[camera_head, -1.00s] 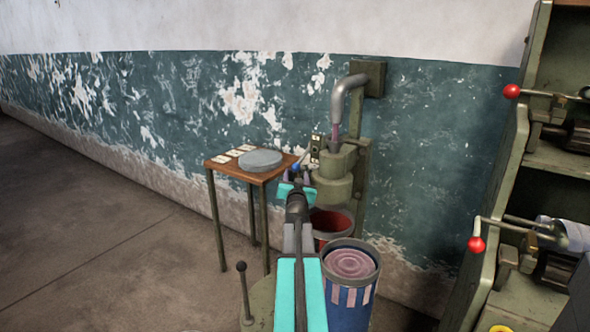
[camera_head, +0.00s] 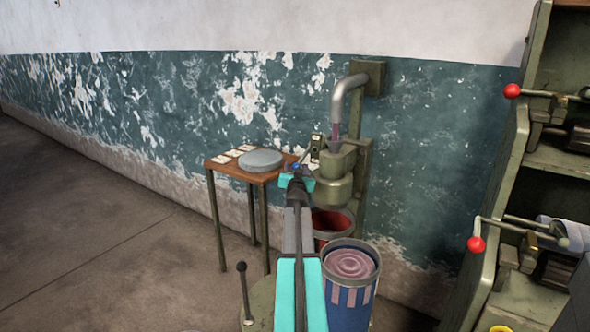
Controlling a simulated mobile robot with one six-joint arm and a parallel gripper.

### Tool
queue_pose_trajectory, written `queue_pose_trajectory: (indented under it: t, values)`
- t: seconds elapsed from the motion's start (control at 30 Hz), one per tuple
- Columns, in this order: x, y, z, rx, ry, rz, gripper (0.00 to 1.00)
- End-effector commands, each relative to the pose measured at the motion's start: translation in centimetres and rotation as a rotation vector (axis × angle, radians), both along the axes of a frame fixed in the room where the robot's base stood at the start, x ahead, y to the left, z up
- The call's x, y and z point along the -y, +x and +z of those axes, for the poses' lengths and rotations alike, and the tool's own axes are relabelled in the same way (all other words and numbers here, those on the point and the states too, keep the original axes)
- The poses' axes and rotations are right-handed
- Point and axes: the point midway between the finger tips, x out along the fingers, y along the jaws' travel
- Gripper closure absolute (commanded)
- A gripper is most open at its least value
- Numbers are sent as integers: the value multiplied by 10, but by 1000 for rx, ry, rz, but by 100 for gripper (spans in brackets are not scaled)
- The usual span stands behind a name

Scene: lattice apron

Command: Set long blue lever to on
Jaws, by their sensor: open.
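The long blue lever shows as a small blue knob (camera_head: 296,167), with a thin dark rod running up and right toward the green machine (camera_head: 335,180). A small plate with dark marks (camera_head: 316,142) sits beside the rod; I cannot read it. My gripper (camera_head: 297,171), at the end of my turquoise and grey arm, is open at the knob. The knob appears between or just beyond the fingers; I cannot tell if they touch it. The fingers hide part of the lever.
A small wooden table (camera_head: 229,167) with a grey disc (camera_head: 261,160) and pale cards stands left of the machine. Below are a red-filled bucket (camera_head: 333,224) and a blue striped drum (camera_head: 350,298). A green rack with red-knobbed levers (camera_head: 477,244) stands right. Floor at left is clear.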

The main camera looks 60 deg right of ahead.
Motion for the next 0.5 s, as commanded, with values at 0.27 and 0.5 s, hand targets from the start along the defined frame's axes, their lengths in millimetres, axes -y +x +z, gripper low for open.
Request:
queue_pose_trajectory:
  t: [0.27, 0.5]
  values:
    - [4, 3, 0, 0, 0, 0, 53]
    - [4, 3, 0, 0, 0, 0, 59]
